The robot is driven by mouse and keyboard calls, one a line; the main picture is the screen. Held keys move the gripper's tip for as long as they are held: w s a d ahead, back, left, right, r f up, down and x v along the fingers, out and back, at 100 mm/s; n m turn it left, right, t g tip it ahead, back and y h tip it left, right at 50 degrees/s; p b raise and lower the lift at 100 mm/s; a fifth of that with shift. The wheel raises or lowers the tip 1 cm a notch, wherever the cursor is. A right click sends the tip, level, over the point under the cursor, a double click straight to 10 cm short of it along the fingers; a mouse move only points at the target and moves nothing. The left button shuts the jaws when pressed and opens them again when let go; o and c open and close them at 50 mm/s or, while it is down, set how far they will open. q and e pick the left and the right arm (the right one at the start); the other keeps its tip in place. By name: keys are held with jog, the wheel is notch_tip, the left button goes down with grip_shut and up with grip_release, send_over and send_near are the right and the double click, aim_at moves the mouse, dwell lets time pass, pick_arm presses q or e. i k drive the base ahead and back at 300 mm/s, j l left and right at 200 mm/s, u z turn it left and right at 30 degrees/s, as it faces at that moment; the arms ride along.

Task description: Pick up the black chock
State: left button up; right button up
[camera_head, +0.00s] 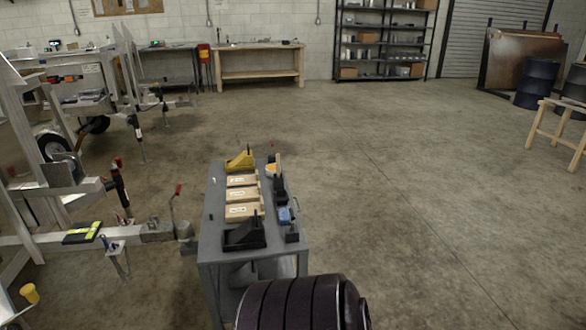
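The black chock (243,235) sits at the near left corner of the top of a grey cart (209,222), in front of a row of wooden blocks. It has a flat base and a raised upright part at its right. A yellow chock (241,160) stands at the far end of the same cart top. Neither of my grippers shows in the head view.
Several wooden blocks (243,193) fill the cart's middle, with small dark and blue items (286,215) along its right edge. An aluminium trailer (85,236) is at left.

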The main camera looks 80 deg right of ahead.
aim_at(251, 230)
jog(key=z, duration=2.3)
jog(key=i+u, duration=0.15)
jog(key=i, duration=0.35)
